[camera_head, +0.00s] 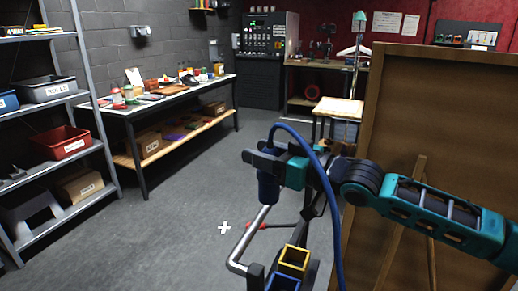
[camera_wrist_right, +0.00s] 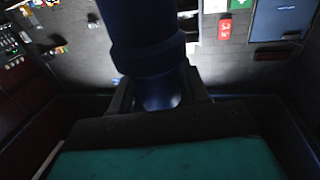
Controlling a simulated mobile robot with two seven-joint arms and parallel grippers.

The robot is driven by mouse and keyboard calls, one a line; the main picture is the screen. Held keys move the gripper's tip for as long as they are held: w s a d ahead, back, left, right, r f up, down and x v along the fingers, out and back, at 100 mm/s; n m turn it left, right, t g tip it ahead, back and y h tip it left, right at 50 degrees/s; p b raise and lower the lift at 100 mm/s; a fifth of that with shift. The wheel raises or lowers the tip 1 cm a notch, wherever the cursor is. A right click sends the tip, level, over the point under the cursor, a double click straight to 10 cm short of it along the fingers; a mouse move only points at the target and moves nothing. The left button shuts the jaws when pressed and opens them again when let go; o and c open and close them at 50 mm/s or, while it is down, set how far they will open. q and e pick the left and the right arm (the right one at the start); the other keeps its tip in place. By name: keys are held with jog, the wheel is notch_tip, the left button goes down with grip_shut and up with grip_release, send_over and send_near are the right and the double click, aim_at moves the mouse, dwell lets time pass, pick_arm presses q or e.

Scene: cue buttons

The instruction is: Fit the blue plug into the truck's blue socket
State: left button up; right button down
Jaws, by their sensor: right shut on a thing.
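The blue plug (camera_head: 268,190) is upright in the jaws of my right gripper (camera_head: 266,160), which is shut on it. In the right wrist view the dark blue plug (camera_wrist_right: 145,35) stands between the fingers (camera_wrist_right: 160,98). A blue cable (camera_head: 327,190) arches over the gripper and hangs down beside my wrist. The truck shows at the bottom, with a bent metal handle (camera_head: 250,240). Its blue socket (camera_head: 283,283) is a square frame at the lower edge, partly cut off. The plug is above and apart from it. My left gripper is out of view.
A yellow square socket (camera_head: 293,257) sits just behind the blue one. A brown wooden board (camera_head: 410,110) stands close on the right, behind my right arm. A shelf rack (camera_head: 95,100) and a workbench (camera_head: 165,98) are on the left.

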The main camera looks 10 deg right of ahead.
jog(key=shift+s+d, duration=0.85)
jog(key=shift+s, duration=2.65)
pick_arm(q)
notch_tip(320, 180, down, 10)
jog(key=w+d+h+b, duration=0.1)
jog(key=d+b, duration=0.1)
jog(key=b, duration=1.2)
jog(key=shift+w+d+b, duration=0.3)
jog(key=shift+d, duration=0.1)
pick_arm(e)
notch_tip(320, 180, down, 24)
jog(key=shift+r, duration=0.15)
